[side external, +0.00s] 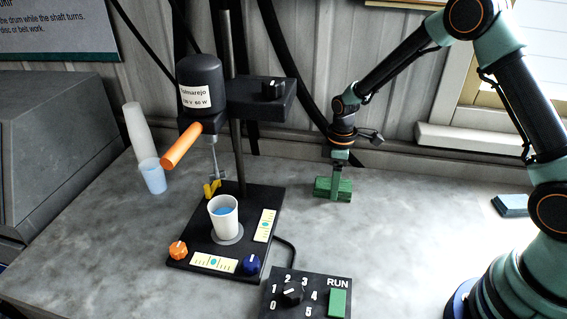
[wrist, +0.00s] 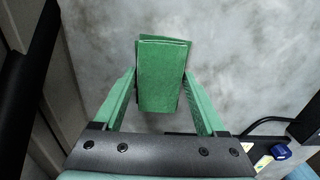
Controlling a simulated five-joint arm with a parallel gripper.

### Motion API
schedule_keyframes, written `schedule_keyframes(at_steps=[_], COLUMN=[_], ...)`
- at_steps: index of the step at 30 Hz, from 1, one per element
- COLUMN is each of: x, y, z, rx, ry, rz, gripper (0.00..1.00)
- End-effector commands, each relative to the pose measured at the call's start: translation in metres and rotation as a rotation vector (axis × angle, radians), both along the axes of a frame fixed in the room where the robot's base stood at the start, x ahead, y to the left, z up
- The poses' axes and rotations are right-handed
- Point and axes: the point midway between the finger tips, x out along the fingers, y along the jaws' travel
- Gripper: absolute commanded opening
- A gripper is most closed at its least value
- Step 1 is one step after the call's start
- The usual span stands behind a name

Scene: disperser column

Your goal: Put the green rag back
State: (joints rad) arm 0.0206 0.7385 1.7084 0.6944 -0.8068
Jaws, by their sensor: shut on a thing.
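The green rag (side external: 325,189) is a folded, flat block right of the disperser stand in the side view. It also shows upright between the fingers in the wrist view (wrist: 162,75). My gripper (side external: 341,177) points down from above and is shut on the rag. The rag is at or just above the grey bench top; I cannot tell whether it touches it. The rag's lower end is partly hidden by the gripper body in the wrist view.
The disperser column (side external: 238,110) stands on a black base (side external: 190,245) with a white cup (side external: 225,222) of blue liquid. A control box (side external: 300,285) is at the front. A blue folded cloth (side external: 512,206) lies at the right. Stacked cups (side external: 138,130) stand at the left. Bench right of the base is clear.

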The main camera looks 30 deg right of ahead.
Motion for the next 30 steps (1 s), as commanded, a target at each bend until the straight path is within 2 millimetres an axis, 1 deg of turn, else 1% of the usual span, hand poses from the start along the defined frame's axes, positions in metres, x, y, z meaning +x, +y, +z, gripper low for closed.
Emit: schedule_keyframes(at_steps=[8,9,11,19,22,26,30], x=[0.0,0.0,0.0,0.0,0.001,0.001,0.002], y=[0.0,0.0,0.0,0.0,0.0,0.0,0.0], z=[-0.002,-0.002,-0.002,-0.001,0.005,0.024,0.054], rx=[0.0,0.0,0.0,0.0,0.0,0.0,0.0], ry=[0.0,0.0,-0.001,-0.001,-0.001,-0.004,-0.007], rz=[0.0,0.0,0.0,0.0,0.0,0.0,0.0], gripper=[0.22,0.78,1.0,1.0,1.0,1.0,1.0])
